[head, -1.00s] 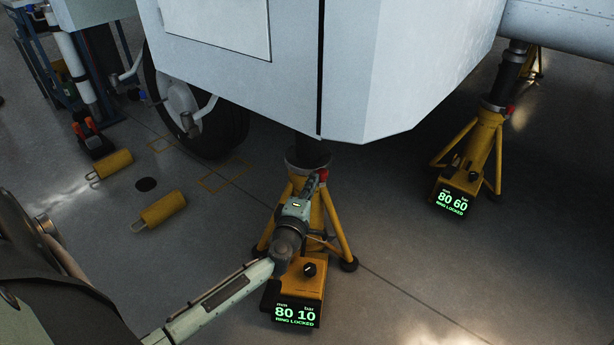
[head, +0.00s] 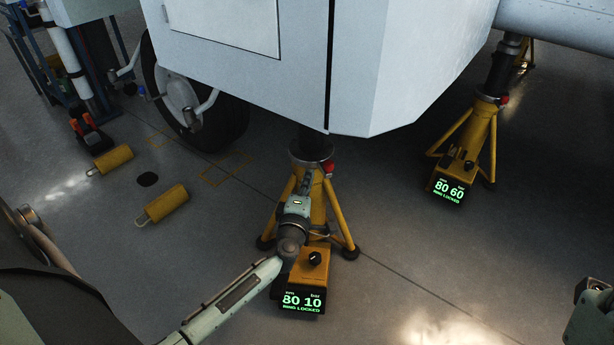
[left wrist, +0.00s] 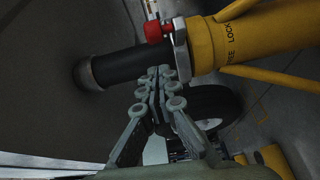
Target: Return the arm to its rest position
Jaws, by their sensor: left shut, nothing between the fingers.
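My left arm reaches in from the bottom of the head view to the near yellow jack (head: 318,205). My left gripper (head: 306,182) is in front of the jack's upper part, just below its collar. In the left wrist view its fingers (left wrist: 158,78) are together with nothing between them. The jack's yellow body (left wrist: 255,40), red knob (left wrist: 153,31) and dark ram (left wrist: 125,65) lie just beyond the fingertips. I cannot tell if they touch. The jack's display (head: 302,301) reads 80 mm, 10 bar, RING LOCKED. A part of my right arm shows at the lower right edge.
The white aircraft body (head: 270,75) hangs low above the jack, with a wheel (head: 215,115) at left. A second yellow jack (head: 470,150) stands at right, reading 80 and 60. Two yellow chocks (head: 162,204) lie on the floor at left.

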